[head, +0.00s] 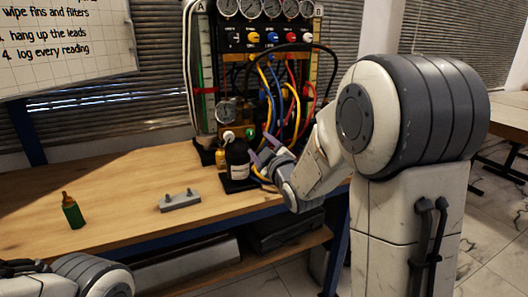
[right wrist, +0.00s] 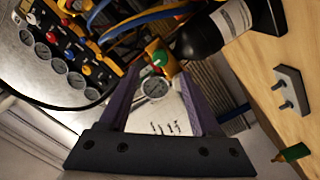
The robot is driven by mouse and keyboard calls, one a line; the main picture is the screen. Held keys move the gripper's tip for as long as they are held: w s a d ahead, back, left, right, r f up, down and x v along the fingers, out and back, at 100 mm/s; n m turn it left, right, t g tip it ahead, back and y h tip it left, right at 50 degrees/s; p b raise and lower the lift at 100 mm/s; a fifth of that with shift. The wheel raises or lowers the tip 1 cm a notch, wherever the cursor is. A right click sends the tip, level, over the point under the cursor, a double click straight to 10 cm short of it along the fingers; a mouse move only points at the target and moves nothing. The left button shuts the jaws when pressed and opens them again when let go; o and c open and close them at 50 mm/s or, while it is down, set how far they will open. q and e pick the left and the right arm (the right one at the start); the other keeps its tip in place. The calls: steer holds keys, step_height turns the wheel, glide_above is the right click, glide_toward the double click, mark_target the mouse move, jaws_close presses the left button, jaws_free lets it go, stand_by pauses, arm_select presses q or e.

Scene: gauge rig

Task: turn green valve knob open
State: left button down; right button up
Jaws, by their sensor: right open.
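The green valve knob (head: 250,133) sits low on the gauge rig, just behind and above the black bottle. In the right wrist view the green knob (right wrist: 158,59) shows on a yellow-orange body, beyond the fingertips and roughly between them. My right gripper (head: 260,149) is open, its two purple fingers pointing toward the rig beside the bottle. It also shows in the right wrist view (right wrist: 158,76) with nothing between its fingers. I cannot tell its exact gap to the knob. My left gripper is out of view; only part of my left arm shows at lower left.
A black bottle (head: 237,160) with a white label stands close to my right fingers. Cables (head: 291,110) hang from the rig panel (head: 265,40). A small gauge (head: 226,112) is left of the knob. A grey bracket (head: 180,200) and green bottle (head: 72,211) stand on the wooden bench (head: 130,185).

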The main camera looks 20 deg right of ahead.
steer(key=s, duration=0.3)
steer(key=shift+a, duration=0.1)
stand_by(0.3)
steer(key=s+a+f+m+g+y, duration=0.1)
steer(key=s+a+f+g, duration=0.45)
steer(key=a, duration=0.25)
steer(key=s+a+f+g+y, duration=0.2)
steer(key=s+a+f+g, duration=0.2)
steer(key=s+a+f, duration=0.4)
steer(key=s+a+f+g+h, duration=0.15)
steer(key=s+g, duration=0.25)
steer(key=s, duration=0.7)
steer(key=s+a+g, duration=0.3)
steer(key=s+g, duration=0.2)
steer(key=s, duration=0.5)
step_height(320, 180, up, 18)
steer(key=p, duration=1.9)
steer(key=shift+w+d+r+m, duration=0.15)
steer(key=shift+w+d+m, duration=0.15)
steer(key=shift+m, duration=0.1)
